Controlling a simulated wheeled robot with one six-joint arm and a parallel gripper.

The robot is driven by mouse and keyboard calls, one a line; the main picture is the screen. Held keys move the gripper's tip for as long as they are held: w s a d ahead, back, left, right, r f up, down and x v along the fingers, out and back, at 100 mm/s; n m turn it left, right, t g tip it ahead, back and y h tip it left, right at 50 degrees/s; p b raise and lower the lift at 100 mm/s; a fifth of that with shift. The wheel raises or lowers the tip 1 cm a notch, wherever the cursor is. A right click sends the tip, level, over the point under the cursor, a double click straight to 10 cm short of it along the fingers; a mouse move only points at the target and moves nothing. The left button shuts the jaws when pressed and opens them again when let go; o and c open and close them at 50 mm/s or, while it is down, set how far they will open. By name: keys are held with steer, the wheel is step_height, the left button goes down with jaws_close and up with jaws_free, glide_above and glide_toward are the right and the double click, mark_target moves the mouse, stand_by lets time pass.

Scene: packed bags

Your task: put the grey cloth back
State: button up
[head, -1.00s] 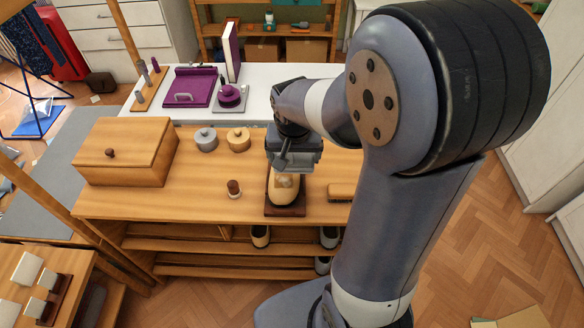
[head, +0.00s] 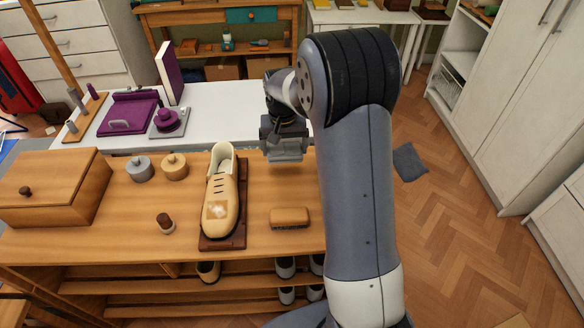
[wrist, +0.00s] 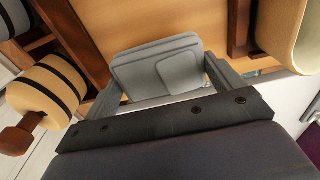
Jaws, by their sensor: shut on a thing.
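My gripper (head: 283,150) is above the back right of the wooden bench, to the right of the shoe's heel. In the wrist view my gripper (wrist: 165,78) is shut on the grey cloth (wrist: 158,62), a folded, layered pad between its fingers. The cloth is hard to tell from the gripper in the head view. The tan shoe (head: 222,188) lies on a dark brown stand, with a pale smudged patch near its toe. It also shows at the right of the wrist view (wrist: 287,30).
A brush (head: 290,217) lies right of the shoe. A dark grey piece (head: 409,162) lies on the floor. A black-banded tan object (wrist: 45,92) is near my gripper.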

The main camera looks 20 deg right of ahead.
mark_target(285, 173)
steer(key=shift+f, duration=3.6)
steer(key=shift+f, duration=0.2)
steer(key=o, duration=0.7)
steer(key=shift+r, duration=0.1)
steer(key=r, duration=1.2)
steer(key=shift+s+a+r, duration=0.1)
steer(key=shift+s+a, duration=0.15)
steer(key=shift+s, duration=0.15)
